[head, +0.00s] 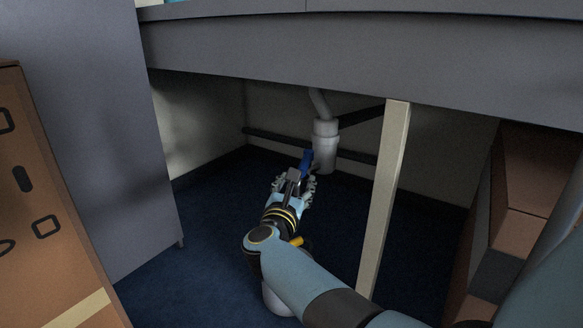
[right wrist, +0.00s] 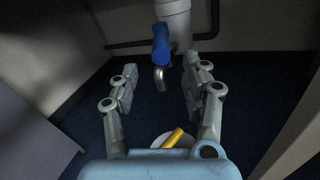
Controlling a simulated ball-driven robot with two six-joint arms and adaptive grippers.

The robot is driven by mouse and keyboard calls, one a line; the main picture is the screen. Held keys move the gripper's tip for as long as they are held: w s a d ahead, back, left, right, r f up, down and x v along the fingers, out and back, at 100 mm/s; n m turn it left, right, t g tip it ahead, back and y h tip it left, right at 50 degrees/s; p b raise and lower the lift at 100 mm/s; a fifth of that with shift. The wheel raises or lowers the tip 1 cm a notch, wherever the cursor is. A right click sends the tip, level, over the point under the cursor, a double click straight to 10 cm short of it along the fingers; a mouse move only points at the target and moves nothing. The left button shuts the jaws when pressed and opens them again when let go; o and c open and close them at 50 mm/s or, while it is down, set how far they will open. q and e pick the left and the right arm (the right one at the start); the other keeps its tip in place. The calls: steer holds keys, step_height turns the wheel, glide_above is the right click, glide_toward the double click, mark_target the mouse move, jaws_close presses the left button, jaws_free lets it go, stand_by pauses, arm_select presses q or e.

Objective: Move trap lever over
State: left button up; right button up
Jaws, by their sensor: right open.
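The trap lever (head: 306,160) is a blue handle beside the white trap pipe (head: 325,152) under the counter. In the right wrist view the blue lever (right wrist: 161,43) stands in front of the white pipe (right wrist: 177,18), with a bent grey metal end (right wrist: 161,78) below it. My right gripper (head: 293,182) reaches in under the counter, just short of the lever in the head view. In the right wrist view my right gripper (right wrist: 160,76) is open, with the bent end between its fingers and no clear contact. My left gripper is out of view.
A pale post (head: 386,195) stands right of my arm. Dark horizontal pipes (head: 350,154) run behind the trap. The counter edge (head: 350,65) hangs above. Brown boxes (head: 520,195) stand at right, a grey panel (head: 105,150) at left. A yellow piece (right wrist: 172,138) lies below the gripper.

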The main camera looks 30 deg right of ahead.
mark_target(305, 164)
steer(key=b+x, duration=0.2)
steer(key=x, duration=0.7)
steer(key=shift+f, duration=0.2)
steer(key=shift+b+x, duration=0.3)
steer(key=shift+x, duration=0.5)
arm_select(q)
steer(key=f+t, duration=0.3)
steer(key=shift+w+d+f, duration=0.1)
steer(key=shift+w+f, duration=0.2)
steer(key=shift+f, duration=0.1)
arm_select(e)
steer(key=shift+s+d+r, duration=0.1)
steer(key=shift+r, duration=0.05)
steer(key=shift+c, duration=0.3)
jaws_close()
